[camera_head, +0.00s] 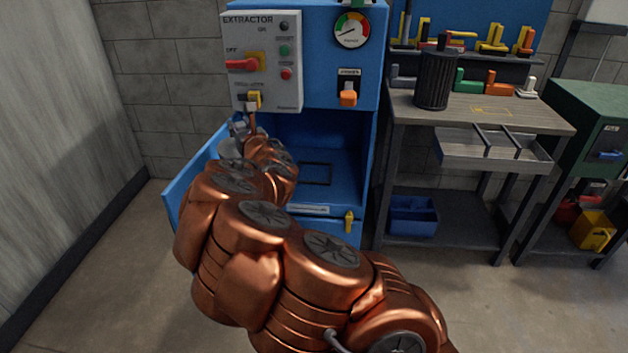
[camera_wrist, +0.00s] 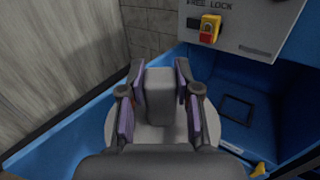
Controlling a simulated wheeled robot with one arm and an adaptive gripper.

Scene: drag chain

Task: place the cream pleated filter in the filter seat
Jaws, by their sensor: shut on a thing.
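My gripper (camera_wrist: 160,97) is shut on a grey upright block on top of a pale round disc. I take these as the grip and top of the cream pleated filter (camera_wrist: 160,134); its pleats are hidden below. In the head view, a bit of the pale disc (camera_head: 229,148) shows beside my gripper (camera_head: 243,130), at the left of the blue extractor's opening. A dark square outline on the extractor's floor, likely the filter seat (camera_head: 316,173), shows bare to the right. It also shows in the wrist view (camera_wrist: 237,111). My arm hides part of the opening.
The control panel (camera_head: 262,63) with a yellow lock lever (camera_head: 255,98) overhangs the gripper. A blue open door (camera_head: 188,188) stands left; a yellow latch (camera_head: 349,222) is at the front. A dark pleated cylinder (camera_head: 437,78) stands on the bench (camera_head: 546,117) at right.

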